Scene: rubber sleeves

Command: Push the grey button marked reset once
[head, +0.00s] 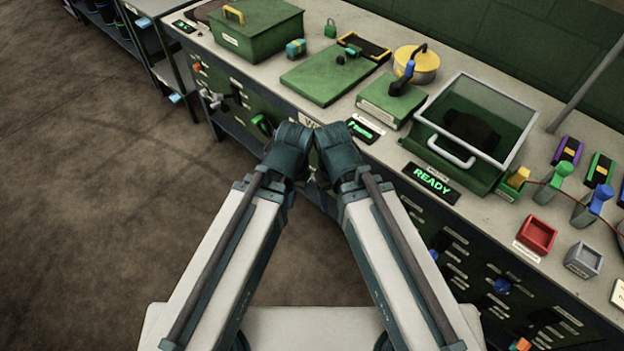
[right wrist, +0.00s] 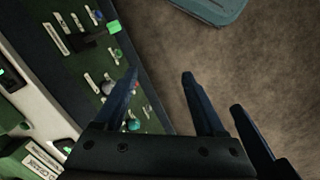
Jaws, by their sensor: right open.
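A small grey square block (head: 584,260) with a pale label sits on the bench at the far right in the head view. It looks like the grey button, but its label is too small to read. My left arm's wrist (head: 287,150) and right arm's wrist (head: 338,150) are close together in front of the bench edge, well left of the grey block. Their fingers are hidden in the head view. In the right wrist view my right gripper (right wrist: 160,74) is open and empty, with floor and a cabinet front beyond it. The left gripper's opening cannot be told.
A red square block (head: 536,235) stands beside the grey one. A clear-lidded green box (head: 455,155), a READY display (head: 431,183) and levers with green (head: 552,185) and blue (head: 591,205) handles stand nearby. Open floor (head: 100,230) lies to the left.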

